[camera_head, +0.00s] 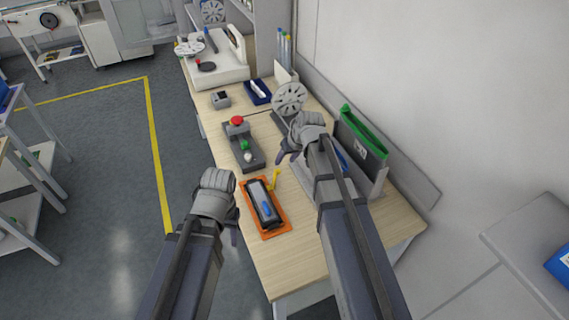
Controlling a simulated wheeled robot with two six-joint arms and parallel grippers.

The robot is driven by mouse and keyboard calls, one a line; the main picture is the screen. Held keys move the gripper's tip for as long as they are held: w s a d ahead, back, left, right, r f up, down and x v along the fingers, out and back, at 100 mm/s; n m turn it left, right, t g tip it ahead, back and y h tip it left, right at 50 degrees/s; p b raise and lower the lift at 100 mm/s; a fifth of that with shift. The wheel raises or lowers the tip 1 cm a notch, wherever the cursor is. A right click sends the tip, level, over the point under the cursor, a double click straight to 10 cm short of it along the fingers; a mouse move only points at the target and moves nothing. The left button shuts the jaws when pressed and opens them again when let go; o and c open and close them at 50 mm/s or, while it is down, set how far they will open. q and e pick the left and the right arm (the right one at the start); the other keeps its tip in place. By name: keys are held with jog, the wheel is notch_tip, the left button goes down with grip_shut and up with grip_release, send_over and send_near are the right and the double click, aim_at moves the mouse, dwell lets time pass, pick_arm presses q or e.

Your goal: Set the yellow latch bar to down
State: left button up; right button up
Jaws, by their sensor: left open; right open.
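The yellow latch bar (275,179) stands up from the far right side of a black case on an orange base (274,233), near the front of the wooden bench. A blue item (267,209) shows on the black case. My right gripper (286,157) is open and empty, above and beyond the bar, apart from it. My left gripper (235,224) is open and empty, at the left of the orange base near the bench edge. Its fingers are partly hidden behind its wrist.
A control box with a red button (237,121) and a green knob (246,145) stands beyond the orange base. A reel (289,98) and a grey bin with a green-topped item (362,130) stand towards the wall. Bare bench top lies right of the orange base.

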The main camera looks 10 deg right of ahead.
aim_at(279, 170)
jog(key=shift+b+x, duration=3.6)
jog(key=shift+x, duration=0.35)
jog(key=shift+s, duration=0.1)
jog(key=shift+c, duration=0.3)
grip_shut()
